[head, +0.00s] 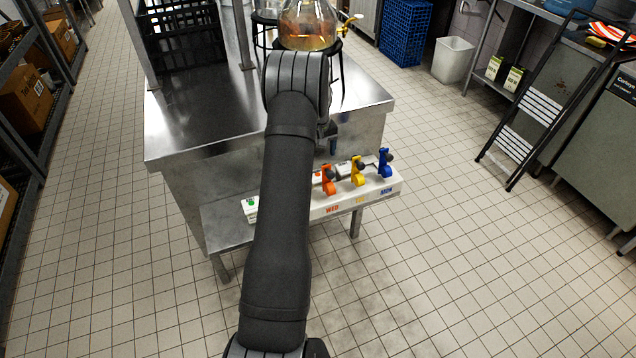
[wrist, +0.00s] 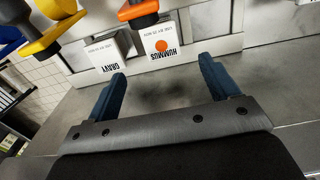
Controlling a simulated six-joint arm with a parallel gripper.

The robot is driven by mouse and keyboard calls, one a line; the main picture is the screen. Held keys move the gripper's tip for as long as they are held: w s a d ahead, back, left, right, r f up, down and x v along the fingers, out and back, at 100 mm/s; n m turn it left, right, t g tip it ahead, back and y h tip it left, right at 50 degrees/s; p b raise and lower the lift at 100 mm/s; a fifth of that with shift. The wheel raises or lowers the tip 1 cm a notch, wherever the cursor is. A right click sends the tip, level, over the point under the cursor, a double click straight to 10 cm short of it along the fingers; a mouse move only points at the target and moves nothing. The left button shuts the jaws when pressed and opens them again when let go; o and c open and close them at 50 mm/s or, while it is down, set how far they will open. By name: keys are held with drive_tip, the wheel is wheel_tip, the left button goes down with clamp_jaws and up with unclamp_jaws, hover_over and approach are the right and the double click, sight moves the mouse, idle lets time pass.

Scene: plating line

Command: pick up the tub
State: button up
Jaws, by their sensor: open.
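In the wrist view a white squarish container labelled HUMMUS (wrist: 172,55), with an orange dot, lies just beyond and between the fingertips. A second white container labelled GRAVY (wrist: 104,52) is to its left, near the left fingertip. I cannot tell which one the task calls the tub. My gripper (wrist: 162,68) is open, its two blue fingers wide apart with nothing between them. In the head view my dark arm hides most of the gripper.
A white rail (head: 345,199) carries orange (head: 328,182), yellow (head: 357,172) and blue (head: 385,163) levers; the orange one overhangs HUMMUS in the wrist view. A glass flask (head: 306,24) stands behind my arm.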

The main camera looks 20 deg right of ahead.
wheel_tip(320, 180, down, 10)
drive_tip(key=shift+w+r, duration=0.1)
drive_tip(key=c, duration=1.2)
